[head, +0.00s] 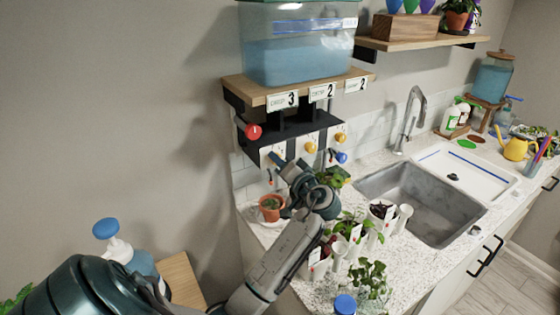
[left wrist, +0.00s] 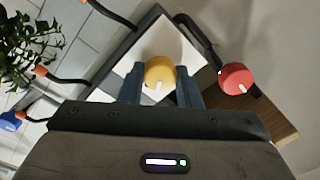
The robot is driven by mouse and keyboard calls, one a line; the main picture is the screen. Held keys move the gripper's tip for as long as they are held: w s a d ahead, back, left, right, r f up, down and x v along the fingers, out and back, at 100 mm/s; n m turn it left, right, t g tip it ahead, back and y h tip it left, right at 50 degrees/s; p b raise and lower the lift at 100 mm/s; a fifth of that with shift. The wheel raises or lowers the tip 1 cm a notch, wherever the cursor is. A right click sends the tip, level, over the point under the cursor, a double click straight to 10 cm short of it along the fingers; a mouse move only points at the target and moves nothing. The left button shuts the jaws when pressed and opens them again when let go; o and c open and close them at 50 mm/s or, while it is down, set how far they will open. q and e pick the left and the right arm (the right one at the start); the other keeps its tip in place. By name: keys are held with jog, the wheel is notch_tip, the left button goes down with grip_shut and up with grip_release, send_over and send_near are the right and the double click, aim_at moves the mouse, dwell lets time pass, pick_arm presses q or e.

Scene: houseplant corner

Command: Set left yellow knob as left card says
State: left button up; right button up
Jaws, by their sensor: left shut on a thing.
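The left card (head: 283,100) on the shelf edge shows a large 3. The left yellow knob (left wrist: 160,74) sits between the two fingers of my left gripper (left wrist: 160,92) in the left wrist view, with a white mark on its face pointing toward the lower edge of the picture. In the head view my left gripper (head: 280,161) reaches the left end of the valve panel and hides most of this knob. The gripper is shut on the knob. My right gripper is not in view.
A red knob (head: 254,131) is close by; it also shows in the left wrist view (left wrist: 236,79). Two more yellow knobs (head: 310,147) (head: 340,138) and a blue knob (head: 341,157) are to the right. A terracotta pot (head: 271,207) and other potted plants stand below on the counter.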

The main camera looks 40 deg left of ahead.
pick_arm(q)
jog(key=shift+m+t+p, duration=0.3)
jog(key=shift+m+p, duration=3.6)
jog(key=shift+m, duration=2.3)
jog(key=shift+f, duration=0.1)
jog(key=o, duration=1)
jog(key=shift+c, duration=0.2)
